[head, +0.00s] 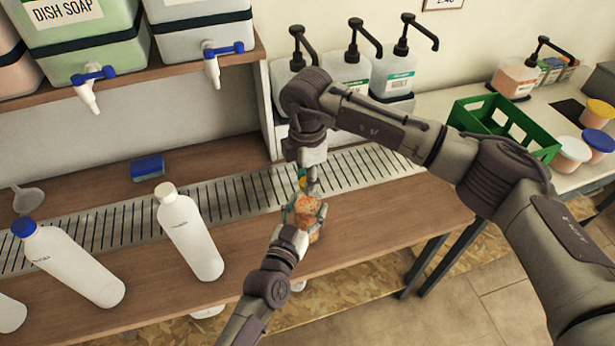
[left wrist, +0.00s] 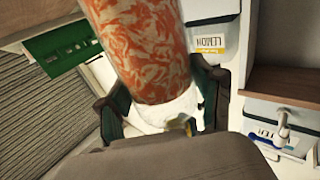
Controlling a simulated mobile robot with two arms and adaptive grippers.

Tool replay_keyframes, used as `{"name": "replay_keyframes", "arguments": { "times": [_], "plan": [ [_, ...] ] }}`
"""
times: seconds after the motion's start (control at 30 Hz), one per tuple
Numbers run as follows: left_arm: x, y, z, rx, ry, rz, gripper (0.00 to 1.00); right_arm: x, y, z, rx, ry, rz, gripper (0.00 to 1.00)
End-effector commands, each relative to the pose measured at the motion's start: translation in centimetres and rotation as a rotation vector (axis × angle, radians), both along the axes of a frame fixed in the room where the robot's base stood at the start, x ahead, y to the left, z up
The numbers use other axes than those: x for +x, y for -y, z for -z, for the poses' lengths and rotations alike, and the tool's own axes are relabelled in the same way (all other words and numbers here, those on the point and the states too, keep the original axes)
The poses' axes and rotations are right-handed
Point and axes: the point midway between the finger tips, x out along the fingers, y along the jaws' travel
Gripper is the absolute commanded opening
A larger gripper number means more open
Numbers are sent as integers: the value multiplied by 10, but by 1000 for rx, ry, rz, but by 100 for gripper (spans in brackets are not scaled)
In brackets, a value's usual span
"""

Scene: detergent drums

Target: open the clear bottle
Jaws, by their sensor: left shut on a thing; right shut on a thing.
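The bottle (head: 306,207) between my grippers has a mottled orange and white body. In the left wrist view its orange part (left wrist: 143,45) runs into a white end (left wrist: 168,115). My left gripper (head: 303,214) is shut around its body, over the front of the counter. My right gripper (head: 308,186) comes down from above and is shut at the bottle's top. A small yellow bit (head: 302,183) shows beside the right fingers. The fingers mostly hide the top, so I cannot tell whether the cap is loose.
A white bottle with a white cap (head: 188,232) and one with a blue cap (head: 72,265) stand on the counter to the left. A blue sponge (head: 147,167) lies behind them. Pump bottles (head: 393,77) stand behind my right arm. A green crate (head: 503,122) is at right.

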Motion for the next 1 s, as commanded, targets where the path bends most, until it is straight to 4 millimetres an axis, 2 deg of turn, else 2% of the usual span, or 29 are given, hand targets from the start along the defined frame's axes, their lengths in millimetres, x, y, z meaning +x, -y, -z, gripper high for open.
{"name": "replay_keyframes", "arguments": {
  "times": [0.17, 1.0],
  "plan": [
    [0, 0, 0, 1, 1, 0, 0, 1, 0, -1, -1, 2, -392, 0],
    [0, 0, 0, 1, 1, 0, 0, 1, 0, -2, -2, -2, -2643, 0]
  ]
}}
